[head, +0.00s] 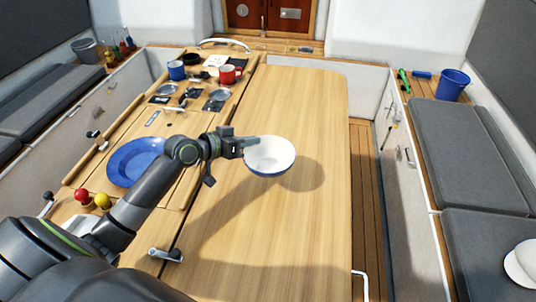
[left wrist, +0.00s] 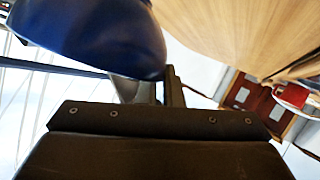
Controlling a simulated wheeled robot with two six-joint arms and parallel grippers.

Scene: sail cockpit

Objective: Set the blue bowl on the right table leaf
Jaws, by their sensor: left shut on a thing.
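The blue bowl (head: 270,172), white inside and blue outside, is in the middle of the head view over the right table leaf (head: 300,240). My left gripper (head: 248,145) is shut on the bowl's left rim. The bowl looks nearly level, and its shadow lies apart to the right on the leaf, so it seems held above the wood. In the left wrist view the bowl's blue outside (left wrist: 95,35) fills the upper left beside the finger. My right gripper is not in view.
The right leaf is otherwise clear. On the left part stand a blue plate (head: 134,162), a red mug (head: 228,75), a blue mug (head: 176,70) and small dishes. A blue bucket (head: 452,85) stands on the right bench side. A metal rail (head: 360,280) is at the leaf's near right.

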